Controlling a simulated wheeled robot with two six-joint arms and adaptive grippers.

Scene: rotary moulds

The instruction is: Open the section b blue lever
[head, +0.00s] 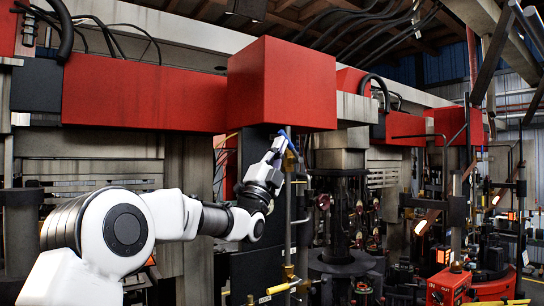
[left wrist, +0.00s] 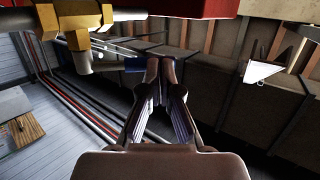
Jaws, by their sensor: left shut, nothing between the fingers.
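The blue lever (head: 289,138) is a small blue bar in the head view, just under the large red box at the centre. My left gripper (head: 279,143) reaches up to it from the left, its tips right beside the lever and partly over it. In the left wrist view the fingertips (left wrist: 160,68) are close together with nothing held between them. A blue piece (left wrist: 135,64) shows just left of the tips there. I cannot tell whether gripper and lever touch. The lever's mount is partly hidden. My right gripper is in neither view.
The red box (head: 281,84) overhangs the lever closely. A dark vertical column (head: 340,215) stands to the right, with a yellow handle (head: 282,287) low in front. In the left wrist view, yellow fittings (left wrist: 82,22) lie at the upper left.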

